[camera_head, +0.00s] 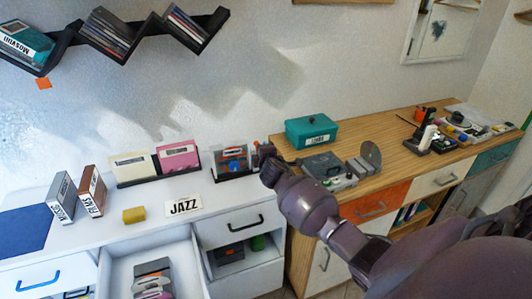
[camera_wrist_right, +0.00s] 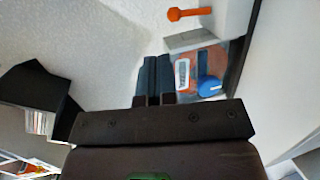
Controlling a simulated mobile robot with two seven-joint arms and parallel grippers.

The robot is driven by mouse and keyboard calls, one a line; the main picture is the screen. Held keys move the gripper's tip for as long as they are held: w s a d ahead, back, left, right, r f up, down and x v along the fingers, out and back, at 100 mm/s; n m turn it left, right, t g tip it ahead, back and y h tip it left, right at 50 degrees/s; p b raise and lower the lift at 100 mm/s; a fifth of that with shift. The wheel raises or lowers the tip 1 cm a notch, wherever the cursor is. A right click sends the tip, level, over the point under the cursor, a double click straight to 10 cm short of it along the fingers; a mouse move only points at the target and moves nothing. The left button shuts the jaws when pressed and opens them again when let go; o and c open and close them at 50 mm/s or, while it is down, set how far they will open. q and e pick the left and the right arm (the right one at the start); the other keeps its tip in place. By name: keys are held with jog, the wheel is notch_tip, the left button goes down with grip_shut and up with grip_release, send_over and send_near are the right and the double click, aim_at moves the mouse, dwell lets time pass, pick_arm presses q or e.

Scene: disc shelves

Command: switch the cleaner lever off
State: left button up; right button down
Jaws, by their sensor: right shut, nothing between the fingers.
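My right arm reaches in from the lower right in the head view. Its gripper (camera_head: 266,152) is at the right end of a clear-fronted case (camera_head: 232,160) with blue and orange parts. In the wrist view my right gripper (camera_wrist_right: 156,78) is shut and empty, its two dark fingers together. An orange lever-like piece (camera_wrist_right: 188,14) shows beyond the fingertips, apart from them. A blue round part (camera_wrist_right: 209,86) shows right of the fingers. I cannot tell for sure which part is the cleaner lever or its setting. My left gripper is not in view.
A grey device (camera_head: 328,168) and a shiny disc (camera_head: 370,160) are on the wooden top, near a teal box (camera_head: 311,131). Pink (camera_head: 178,157) and cream (camera_head: 131,168) cases stand left of the clear-fronted case. An open drawer (camera_head: 118,272) is at the front.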

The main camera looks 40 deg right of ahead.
jog(key=shift+r+v, duration=0.25)
jog(key=shift+v, duration=0.95)
jog(key=shift+r+v, duration=0.25)
jog(key=shift+v, duration=0.95)
jog(key=shift+w, duration=0.1)
